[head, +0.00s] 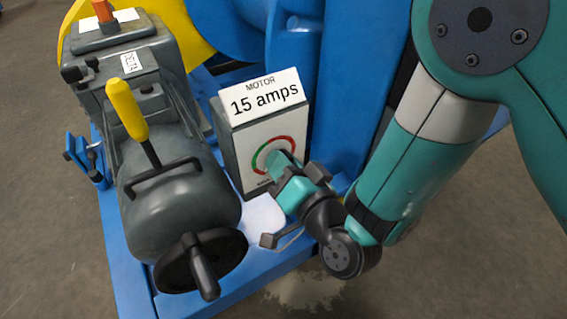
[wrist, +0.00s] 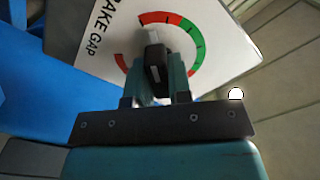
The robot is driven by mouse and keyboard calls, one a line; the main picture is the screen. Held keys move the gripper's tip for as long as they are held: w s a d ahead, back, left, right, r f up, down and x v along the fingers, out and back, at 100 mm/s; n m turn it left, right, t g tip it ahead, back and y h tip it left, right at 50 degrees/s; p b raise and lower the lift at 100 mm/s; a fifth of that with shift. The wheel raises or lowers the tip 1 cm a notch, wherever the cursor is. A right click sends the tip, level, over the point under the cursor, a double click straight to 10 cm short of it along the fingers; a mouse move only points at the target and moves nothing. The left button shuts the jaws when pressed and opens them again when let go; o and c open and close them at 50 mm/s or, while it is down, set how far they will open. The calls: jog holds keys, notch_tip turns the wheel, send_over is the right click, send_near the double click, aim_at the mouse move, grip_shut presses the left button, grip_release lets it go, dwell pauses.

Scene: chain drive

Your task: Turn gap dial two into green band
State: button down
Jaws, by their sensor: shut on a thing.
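The gap dial (wrist: 190,62) is a white panel face with a curved red and green band, and "AKE GAP" shows on it in the wrist view. A dark knob (wrist: 155,58) stands at its middle, with a pale part reaching up toward the red stretch at the top. My gripper (wrist: 158,80) is shut on this knob, with a teal finger on either side. In the head view my gripper (head: 281,172) covers the middle of the dial (head: 262,150) on the grey box. Which dial number it is cannot be read.
A sign reading "MOTOR 15 amps" (head: 264,97) tops the box. To the left stands a grey cylindrical machine (head: 178,205) with a yellow-handled lever (head: 127,108) and a black handwheel (head: 200,262). A blue upright (head: 362,80) rises close behind my arm.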

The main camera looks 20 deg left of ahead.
jog(key=m, duration=0.1)
jog(key=m+b, duration=0.2)
jog(key=shift+f+m, duration=0.25)
jog(key=shift+m, duration=0.15)
jog(key=m+b, duration=0.3)
jog(key=m, duration=0.1)
jog(key=shift+m, duration=0.3)
jog(key=m+b, duration=0.1)
jog(key=m, duration=0.3)
jog(key=shift+b, duration=0.4)
jog(key=shift+m+b, duration=0.45)
jog(key=shift+m, duration=1.15)
jog(key=c, duration=1.1)
grip_release()
jog(key=shift+r, duration=0.1)
jog(key=shift+o, duration=0.3)
jog(key=shift+d, duration=0.1)
